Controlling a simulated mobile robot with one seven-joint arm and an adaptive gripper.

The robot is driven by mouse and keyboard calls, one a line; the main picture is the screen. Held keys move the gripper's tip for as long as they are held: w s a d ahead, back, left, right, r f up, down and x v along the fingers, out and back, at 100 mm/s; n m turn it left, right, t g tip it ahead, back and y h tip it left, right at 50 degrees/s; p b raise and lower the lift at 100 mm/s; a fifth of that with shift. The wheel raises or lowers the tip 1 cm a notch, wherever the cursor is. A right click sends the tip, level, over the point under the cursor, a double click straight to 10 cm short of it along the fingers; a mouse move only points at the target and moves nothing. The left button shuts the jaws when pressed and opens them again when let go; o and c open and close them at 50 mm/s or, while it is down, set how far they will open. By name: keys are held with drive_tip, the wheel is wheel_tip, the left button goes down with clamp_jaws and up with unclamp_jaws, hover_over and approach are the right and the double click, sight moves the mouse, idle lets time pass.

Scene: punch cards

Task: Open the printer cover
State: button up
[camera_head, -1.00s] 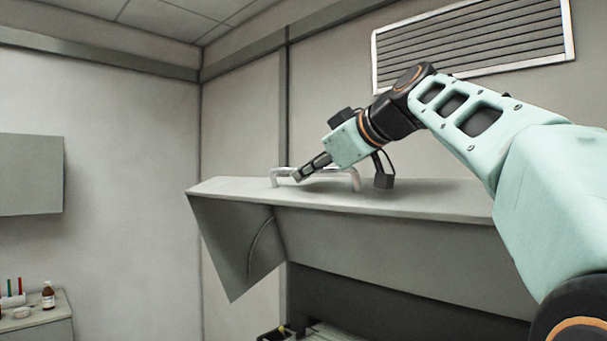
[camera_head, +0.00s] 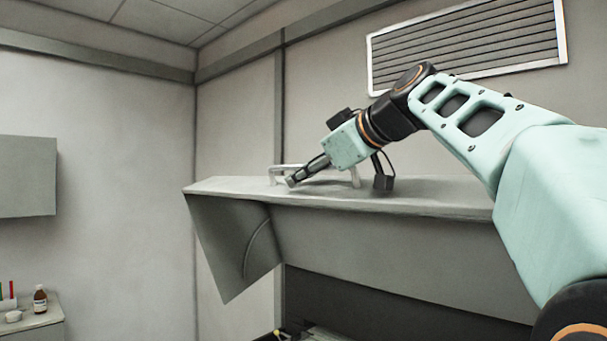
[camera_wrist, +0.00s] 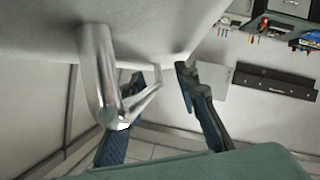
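The printer cover (camera_head: 385,237) is a large grey hood, raised, with a dark opening under its front edge. A pale metal handle (camera_head: 289,167) stands on its top. In the wrist view, the handle (camera_wrist: 98,72) is a silver bar with its near post large at left and its far end between the fingers. My gripper (camera_head: 292,182) is at the handle, low over the cover top. In the wrist view, my gripper (camera_wrist: 160,108) has its fingers spread apart. The bar overlaps the left finger, and a gap shows to the right finger. I cannot tell whether they touch.
A vent grille (camera_head: 468,47) is on the wall behind. A grey wall box (camera_head: 27,176) hangs at left, above a side cabinet (camera_head: 42,319) with a brown bottle (camera_head: 40,299). Open room shows left of the cover.

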drive_tip(key=v, duration=1.1)
drive_tip(key=shift+s+r, duration=0.15)
drive_tip(key=shift+s, duration=0.05)
